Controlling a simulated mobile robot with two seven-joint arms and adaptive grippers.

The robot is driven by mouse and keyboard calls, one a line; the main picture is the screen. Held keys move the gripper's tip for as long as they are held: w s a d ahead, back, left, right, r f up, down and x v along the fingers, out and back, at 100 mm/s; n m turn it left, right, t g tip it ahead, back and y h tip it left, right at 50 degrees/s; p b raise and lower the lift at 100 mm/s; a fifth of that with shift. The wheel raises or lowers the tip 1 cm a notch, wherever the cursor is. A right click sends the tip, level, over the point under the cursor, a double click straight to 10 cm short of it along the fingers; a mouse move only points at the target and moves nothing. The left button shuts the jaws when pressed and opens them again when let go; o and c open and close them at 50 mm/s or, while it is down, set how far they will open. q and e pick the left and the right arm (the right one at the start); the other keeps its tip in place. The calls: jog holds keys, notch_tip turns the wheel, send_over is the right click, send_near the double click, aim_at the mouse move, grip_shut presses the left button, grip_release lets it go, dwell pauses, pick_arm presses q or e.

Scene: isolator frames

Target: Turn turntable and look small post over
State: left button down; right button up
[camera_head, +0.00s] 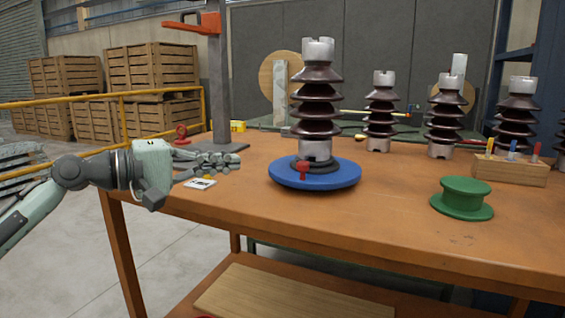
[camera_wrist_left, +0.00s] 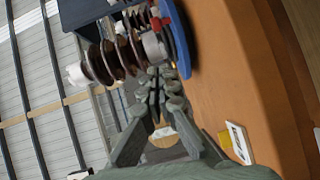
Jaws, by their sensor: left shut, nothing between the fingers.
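A brown ribbed insulator post (camera_head: 315,100) with pale metal ends stands upright on the blue turntable (camera_head: 335,178). A red knob (camera_head: 301,169) shows at the turntable's front, by the post's foot. My left gripper (camera_head: 237,162) is shut and empty, to the left of the turntable and apart from it. In the left wrist view the gripper's fingertips (camera_wrist_left: 157,75) are together, with the post (camera_wrist_left: 117,58) and the turntable's blue edge (camera_wrist_left: 178,45) beyond them. Several similar posts, one of them a smaller post (camera_head: 380,108), stand further back. My right gripper is not in view.
A green spool-shaped piece (camera_head: 463,196) sits at the right of the orange table (camera_head: 390,225). A wooden block with coloured pegs (camera_head: 510,169) is behind it. A grey column with an orange clamp (camera_head: 215,70) stands behind my left gripper. A small white card (camera_head: 200,183) lies below the gripper.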

pick_arm(q)
jog(key=x, duration=0.7)
jog(key=shift+w+d, duration=0.15)
jog(key=shift+d, duration=0.1)
jog(key=shift+s+d+f+p, duration=0.1)
jog(key=shift+s+d+p, duration=0.1)
jog(key=shift+d, duration=0.4)
jog(key=shift+s+d+f+p, duration=0.1)
jog(key=shift+d+p, duration=0.05)
jog(key=shift+d, duration=0.45)
jog(key=shift+s+d+f, duration=0.1)
jog(key=shift+d, duration=0.5)
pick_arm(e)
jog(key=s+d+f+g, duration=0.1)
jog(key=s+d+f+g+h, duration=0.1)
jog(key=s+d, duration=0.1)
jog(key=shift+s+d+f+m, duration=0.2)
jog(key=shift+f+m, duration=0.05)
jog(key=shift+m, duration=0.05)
